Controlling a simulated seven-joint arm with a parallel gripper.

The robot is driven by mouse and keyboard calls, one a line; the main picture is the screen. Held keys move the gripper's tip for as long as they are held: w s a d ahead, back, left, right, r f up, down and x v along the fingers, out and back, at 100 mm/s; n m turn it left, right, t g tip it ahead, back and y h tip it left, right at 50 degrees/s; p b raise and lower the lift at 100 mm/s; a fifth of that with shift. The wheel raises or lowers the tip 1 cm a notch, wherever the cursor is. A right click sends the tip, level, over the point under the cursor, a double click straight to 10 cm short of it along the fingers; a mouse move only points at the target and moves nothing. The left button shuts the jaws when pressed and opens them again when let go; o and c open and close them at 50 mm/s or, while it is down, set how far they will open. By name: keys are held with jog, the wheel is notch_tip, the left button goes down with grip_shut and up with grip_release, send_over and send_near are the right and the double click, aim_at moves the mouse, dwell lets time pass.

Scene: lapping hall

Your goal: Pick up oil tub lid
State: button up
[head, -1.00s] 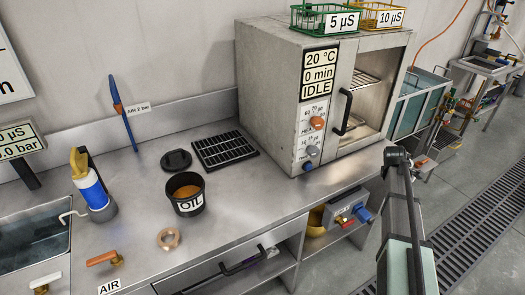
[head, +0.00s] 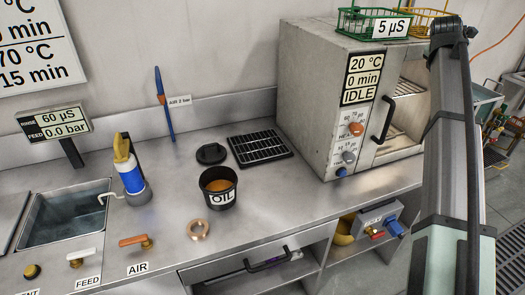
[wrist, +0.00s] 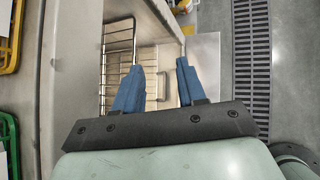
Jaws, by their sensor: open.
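The oil tub lid (head: 211,153) is a round black disc with a raised knob. It lies on the steel bench behind the oil tub, apart from it. The oil tub (head: 218,188) is black, labelled OIL, uncovered, with amber liquid inside. My gripper (wrist: 155,84) shows in the wrist view with two blue fingers apart and nothing between them. It is over by the oven's open front, well to the right of the lid. The head view shows my arm at the right, but not the fingertips.
The oven (head: 330,100) stands right of the lid, with green (head: 374,22) and yellow (head: 432,22) baskets on top. A black grate (head: 260,147) lies beside the lid. A copper ring (head: 198,229), a blue bottle (head: 132,178) and a sink (head: 65,213) are nearby.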

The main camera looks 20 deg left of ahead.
jog(key=s+a+r+n+t+y, duration=0.15)
jog(key=a+r, duration=0.25)
jog(key=r, duration=0.4)
jog(key=s+a+r+n+g, duration=0.1)
jog(key=s+a+r+n, duration=0.15)
jog(key=a+r, duration=0.4)
jog(key=s+a+r+n+y, duration=0.1)
jog(key=s+a+r+n, duration=0.2)
jog(key=s+a+r, duration=0.35)
jog(key=m+g, duration=0.8)
jog(key=g, duration=0.1)
send_over(210, 145)
notch_tip(210, 145, down, 46)
jog(key=shift+y, duration=0.35)
jog(key=f, duration=1.3)
jog(key=shift+w+a, duration=0.15)
jog(key=shift+a, duration=0.05)
grip_shut()
